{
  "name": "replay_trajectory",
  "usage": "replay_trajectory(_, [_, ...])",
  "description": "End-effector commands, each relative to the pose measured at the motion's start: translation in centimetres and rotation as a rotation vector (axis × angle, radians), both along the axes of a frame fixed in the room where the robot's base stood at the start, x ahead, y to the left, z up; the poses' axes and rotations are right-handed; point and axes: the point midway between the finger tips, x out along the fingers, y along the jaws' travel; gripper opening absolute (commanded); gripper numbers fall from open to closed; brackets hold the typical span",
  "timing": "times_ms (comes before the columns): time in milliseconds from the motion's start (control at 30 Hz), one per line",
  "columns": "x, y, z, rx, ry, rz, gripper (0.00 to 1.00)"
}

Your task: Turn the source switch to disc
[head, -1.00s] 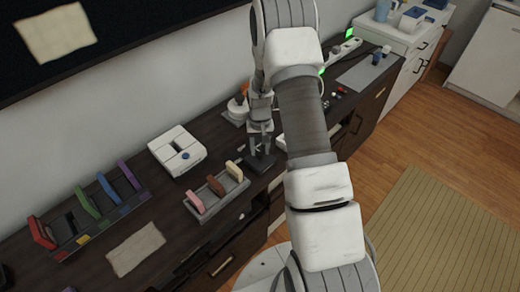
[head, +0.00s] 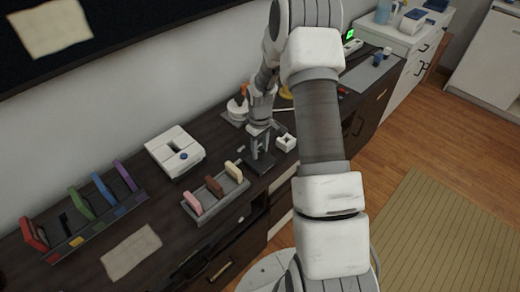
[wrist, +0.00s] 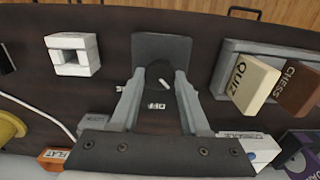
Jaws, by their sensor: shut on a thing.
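The source switch is a dark plate (wrist: 162,46) with a round dark knob (wrist: 157,72) in the wrist view. The knob has a short white pointer mark, slanted. An upside-down "OFF" label shows between the fingers; a disc label is not readable. My gripper (wrist: 160,88) has one finger on each side of the knob and is shut on it. The fingers hide the knob's sides. In the head view, my gripper (head: 258,146) points down at the switch plate (head: 262,165) on the dark cabinet.
A small white square block (wrist: 73,54) stands to one side of the switch. On the other side, a grey rack (wrist: 222,72) holds cartridges marked "QUIZ" (wrist: 252,82) and "CHESS" (wrist: 297,85). A white console (head: 174,150) stands behind the rack in the head view.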

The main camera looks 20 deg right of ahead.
Motion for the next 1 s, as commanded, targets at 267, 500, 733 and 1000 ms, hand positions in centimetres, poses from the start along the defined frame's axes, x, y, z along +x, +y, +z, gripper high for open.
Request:
replay_trajectory(267, [0.03, -0.04, 0.06, -0.001, -0.001, 0.031, 0.00])
replay_trajectory(500, [0.04, -0.04, 0.07, -0.001, -0.001, 0.032, 0.00])
replay_trajectory(733, [0.03, -0.03, 0.05, -0.001, -0.001, 0.030, 0.76])
replay_trajectory(1000, [0.02, -0.01, 0.07, 0.000, 0.000, 0.029, 0.76])
